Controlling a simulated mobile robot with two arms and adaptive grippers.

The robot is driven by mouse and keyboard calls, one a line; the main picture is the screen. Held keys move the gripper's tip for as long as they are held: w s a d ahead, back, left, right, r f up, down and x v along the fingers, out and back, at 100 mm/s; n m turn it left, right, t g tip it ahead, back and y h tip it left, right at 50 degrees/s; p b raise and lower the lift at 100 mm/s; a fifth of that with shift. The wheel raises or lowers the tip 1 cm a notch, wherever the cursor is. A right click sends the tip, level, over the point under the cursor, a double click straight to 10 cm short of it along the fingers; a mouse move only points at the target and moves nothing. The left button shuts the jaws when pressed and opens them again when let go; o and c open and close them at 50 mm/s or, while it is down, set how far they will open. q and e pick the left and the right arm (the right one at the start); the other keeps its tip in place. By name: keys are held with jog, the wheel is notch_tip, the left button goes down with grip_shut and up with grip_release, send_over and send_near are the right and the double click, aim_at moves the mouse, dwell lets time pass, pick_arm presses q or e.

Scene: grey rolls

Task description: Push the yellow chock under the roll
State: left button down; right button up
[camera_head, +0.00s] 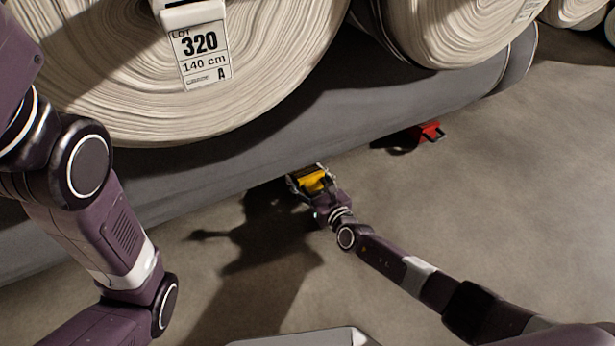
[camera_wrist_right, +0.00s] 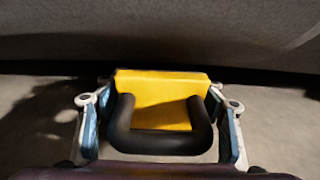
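The yellow chock (camera_head: 312,182) is on the floor at the front foot of the long grey roll (camera_head: 260,150). In the right wrist view the chock (camera_wrist_right: 160,92) shows its yellow block with a black handle towards me, and the grey roll (camera_wrist_right: 160,35) fills the top. My right gripper (camera_wrist_right: 160,86) has one finger on each side of the chock, with the fingertips against its sides as far as I can see. The chock's far edge and any contact with the roll are hidden. My left arm comes in at the left; its gripper is out of view.
A red chock (camera_head: 431,132) lies on the floor farther right along the grey roll. Large cream rolls (camera_head: 190,80) rest above and behind, one with a lot 320 label (camera_head: 201,52). The concrete floor (camera_head: 500,190) at the right is clear.

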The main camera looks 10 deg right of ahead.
jog(key=shift+o, duration=1.4)
jog(key=shift+r, duration=0.1)
jog(key=shift+s+d, duration=0.2)
jog(key=shift+s, duration=0.4)
jog(key=v, duration=1)
jog(key=shift+s+d+r, duration=0.1)
jog(key=shift+s+d, duration=0.05)
jog(key=shift+s, duration=0.15)
